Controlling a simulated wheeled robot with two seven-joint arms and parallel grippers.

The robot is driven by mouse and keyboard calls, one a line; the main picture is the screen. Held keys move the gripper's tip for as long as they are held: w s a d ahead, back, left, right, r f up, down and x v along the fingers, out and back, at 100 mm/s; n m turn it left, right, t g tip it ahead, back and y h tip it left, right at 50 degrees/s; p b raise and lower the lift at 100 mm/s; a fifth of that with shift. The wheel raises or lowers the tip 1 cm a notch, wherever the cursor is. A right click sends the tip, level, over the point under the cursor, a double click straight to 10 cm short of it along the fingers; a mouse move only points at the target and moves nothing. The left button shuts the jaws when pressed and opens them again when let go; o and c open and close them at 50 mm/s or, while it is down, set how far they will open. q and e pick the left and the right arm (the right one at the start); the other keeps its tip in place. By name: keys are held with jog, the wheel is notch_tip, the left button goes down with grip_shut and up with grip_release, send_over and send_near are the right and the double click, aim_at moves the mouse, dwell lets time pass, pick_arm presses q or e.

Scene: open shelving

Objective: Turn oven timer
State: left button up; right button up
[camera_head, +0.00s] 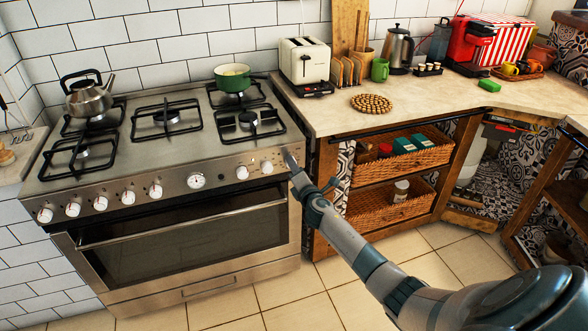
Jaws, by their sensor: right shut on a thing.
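The steel oven (180,240) stands at the left, with a front panel of white knobs and a round white dial (196,180). My right gripper (291,160) is at the right end of that panel, its fingers up against the front. It is shut on the oven timer there, which is mostly hidden behind the fingers. A white knob (267,167) is just left of the gripper. My left gripper is not in view.
A kettle (90,97) and a green pot (232,77) stand on the hob. The oven door handle (180,225) runs below the panel. The counter (335,112) begins right of the oven, with wicker baskets (390,208) below. The tiled floor is open.

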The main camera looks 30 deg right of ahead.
jog(key=shift+d+f+m+y, duration=0.1)
jog(key=shift+m+y, duration=0.15)
jog(key=shift+m, duration=1.9)
jog(key=shift+d+m+y, duration=0.1)
jog(key=shift+m+y, duration=0.15)
jog(key=shift+m, duration=1.9)
jog(key=o, duration=1.1)
jog(key=shift+c, duration=0.2)
jog(key=shift+s+a, duration=0.1)
